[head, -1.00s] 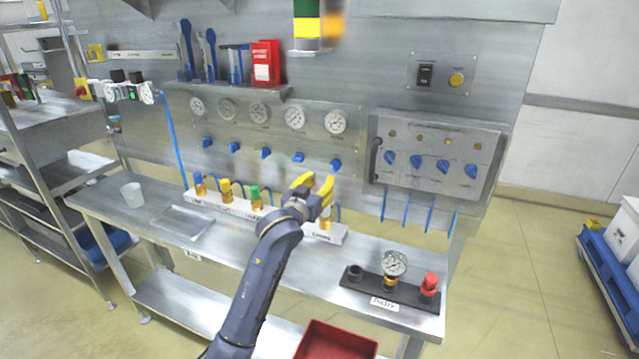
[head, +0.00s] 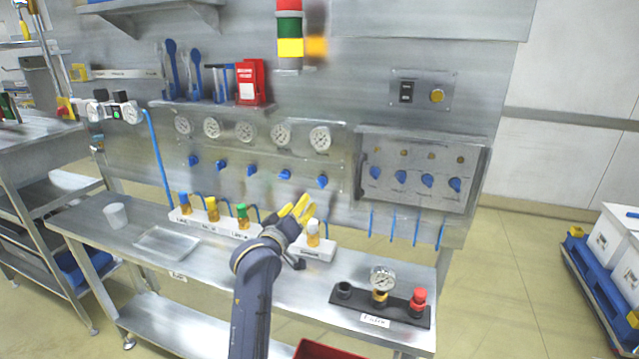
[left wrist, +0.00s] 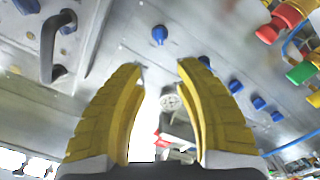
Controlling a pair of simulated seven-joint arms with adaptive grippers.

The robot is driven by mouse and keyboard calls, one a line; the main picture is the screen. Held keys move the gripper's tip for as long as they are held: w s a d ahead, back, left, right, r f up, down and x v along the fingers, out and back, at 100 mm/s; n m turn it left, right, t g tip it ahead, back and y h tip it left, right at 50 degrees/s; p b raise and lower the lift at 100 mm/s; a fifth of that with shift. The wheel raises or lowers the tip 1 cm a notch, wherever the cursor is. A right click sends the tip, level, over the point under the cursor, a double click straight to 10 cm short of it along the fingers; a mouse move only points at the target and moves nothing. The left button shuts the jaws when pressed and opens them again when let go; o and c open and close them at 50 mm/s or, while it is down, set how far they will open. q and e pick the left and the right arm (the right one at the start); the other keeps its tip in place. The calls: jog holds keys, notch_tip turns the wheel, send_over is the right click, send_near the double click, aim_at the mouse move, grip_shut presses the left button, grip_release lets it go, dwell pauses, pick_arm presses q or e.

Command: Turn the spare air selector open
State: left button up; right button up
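A row of blue selector knobs runs along the steel back panel under the round gauges, the rightmost one (head: 322,181) closest to my gripper. I cannot read which is labelled spare air. More blue knobs (head: 428,181) sit on the panel box at right. My left gripper (head: 303,207) has yellow fingers, just below and left of the rightmost knob in the head view. In the left wrist view its fingers (left wrist: 160,66) are apart and empty, with the panel seen upside down and a blue knob (left wrist: 159,35) beyond the tips, untouched. My right gripper is not in view.
Fittings with coloured caps (head: 242,212) stand in a white rack on the bench, close under my arm. A black block with a gauge (head: 382,279) and a red knob is at the bench's right. A dark handle (left wrist: 55,50) projects from the panel box.

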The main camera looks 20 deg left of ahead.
aim_at(318, 183)
pick_arm(q)
jog(key=w, duration=1)
jog(key=w+d, duration=0.1)
jog(key=w, duration=0.5)
jog(key=shift+c, duration=0.2)
jog(key=c, duration=0.6)
grip_shut()
jog(key=shift+a, duration=0.1)
